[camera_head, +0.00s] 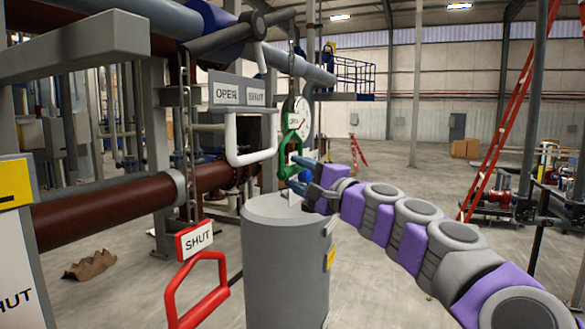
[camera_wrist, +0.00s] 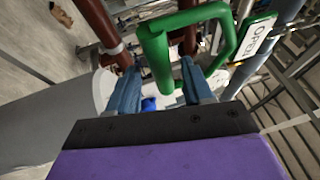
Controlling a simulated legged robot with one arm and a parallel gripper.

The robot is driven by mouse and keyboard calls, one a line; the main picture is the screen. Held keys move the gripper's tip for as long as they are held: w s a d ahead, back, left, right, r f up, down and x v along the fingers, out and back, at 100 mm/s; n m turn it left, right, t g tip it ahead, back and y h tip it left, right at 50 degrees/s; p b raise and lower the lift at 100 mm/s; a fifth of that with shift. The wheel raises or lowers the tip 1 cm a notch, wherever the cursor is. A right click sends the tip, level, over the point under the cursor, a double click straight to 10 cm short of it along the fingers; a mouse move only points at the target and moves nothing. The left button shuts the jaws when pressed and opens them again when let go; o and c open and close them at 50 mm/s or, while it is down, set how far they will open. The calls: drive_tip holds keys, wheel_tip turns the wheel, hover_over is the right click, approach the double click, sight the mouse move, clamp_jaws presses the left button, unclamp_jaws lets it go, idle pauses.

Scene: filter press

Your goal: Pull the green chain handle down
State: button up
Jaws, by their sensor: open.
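The green chain handle (camera_head: 282,160) hangs near the centre of the head view, below a pressure gauge, with a green-framed tag above it. In the wrist view the handle (camera_wrist: 192,17) is large and close, with its OPEN tag (camera_wrist: 256,43) at the upper right. My gripper (camera_head: 297,172) is at the handle's lower part. In the wrist view its two blue fingers (camera_wrist: 160,78) are apart, and one green bar of the handle lies in line with the gap between them. I cannot tell whether a finger touches it.
A grey cylinder (camera_head: 287,265) stands just below my gripper. A red handle (camera_head: 172,302) with a SHUT sign (camera_head: 195,240) hangs at lower left. A white handle (camera_head: 232,140) is left of the green one. Brown pipes (camera_head: 105,208) run at left.

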drive_tip(key=shift+x, duration=1.4)
drive_tip(key=shift+s+a, duration=0.1)
drive_tip(key=shift+c, duration=0.4)
clamp_jaws()
drive_tip(key=shift+f, duration=0.1)
